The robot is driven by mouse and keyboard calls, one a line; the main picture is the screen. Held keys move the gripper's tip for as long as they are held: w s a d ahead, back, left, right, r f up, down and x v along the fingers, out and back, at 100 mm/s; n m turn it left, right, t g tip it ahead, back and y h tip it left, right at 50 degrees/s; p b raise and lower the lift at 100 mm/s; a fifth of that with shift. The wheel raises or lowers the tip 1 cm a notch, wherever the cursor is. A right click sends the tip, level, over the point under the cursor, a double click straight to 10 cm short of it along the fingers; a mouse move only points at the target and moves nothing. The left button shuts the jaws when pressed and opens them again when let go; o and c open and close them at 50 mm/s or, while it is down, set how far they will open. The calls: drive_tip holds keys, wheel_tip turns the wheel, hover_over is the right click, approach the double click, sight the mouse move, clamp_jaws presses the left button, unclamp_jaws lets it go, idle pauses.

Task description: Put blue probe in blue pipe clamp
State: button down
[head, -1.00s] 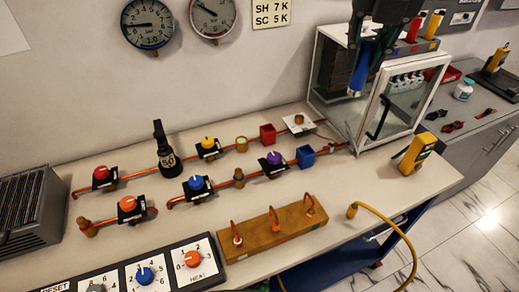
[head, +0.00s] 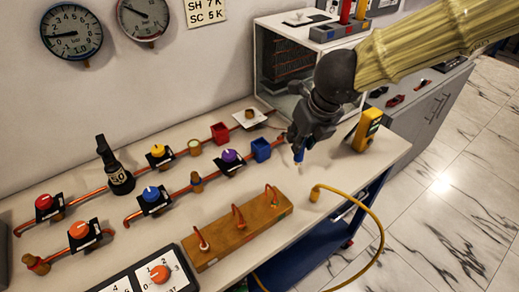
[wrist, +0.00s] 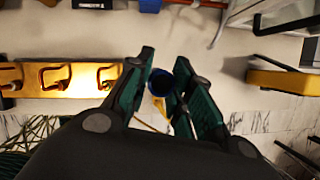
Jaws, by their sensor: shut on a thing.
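My gripper (head: 301,138) is low over the right part of the workbench, shut on the blue probe (head: 298,153). Only the lower end of the probe shows in the head view, pointing down with a pale tip. In the wrist view the blue probe (wrist: 159,80) is seen nearly end-on between the two green-padded fingers (wrist: 163,84). The blue pipe clamp (head: 261,149) is a small open-topped blue block on the lower copper pipe, just left of the probe and apart from it. A blue piece of it (wrist: 150,5) shows at the top edge of the wrist view.
A red clamp (head: 220,133) sits on the rear pipe. A wooden block with copper hooks (head: 238,232) lies in front, also in the wrist view (wrist: 65,79). A yellow meter (head: 367,130) stands right. A glass-fronted cabinet (head: 285,62) is behind. A yellow hose (head: 365,210) hangs over the edge.

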drive_tip(key=shift+s+d+f, duration=0.1)
drive_tip(key=shift+f, duration=0.4)
drive_tip(key=shift+w+f, duration=0.1)
drive_tip(key=shift+w, duration=0.1)
drive_tip(key=shift+w+a+f+p, duration=0.45)
drive_tip(key=shift+w+a+f, duration=0.4)
drive_tip(key=shift+w+a, duration=1)
drive_tip(key=shift+w+a+f+p, duration=0.5)
drive_tip(key=shift+w+a+f, duration=0.3)
drive_tip(key=shift+w+a, duration=1)
drive_tip(key=shift+w+a+f+p, duration=0.45)
drive_tip(key=shift+w+a+f, duration=0.6)
drive_tip(key=shift+w, duration=1.3)
drive_tip(key=shift+a, duration=0.2)
drive_tip(key=c, duration=1.3)
unclamp_jaws()
drive_tip(key=shift+r, duration=0.1)
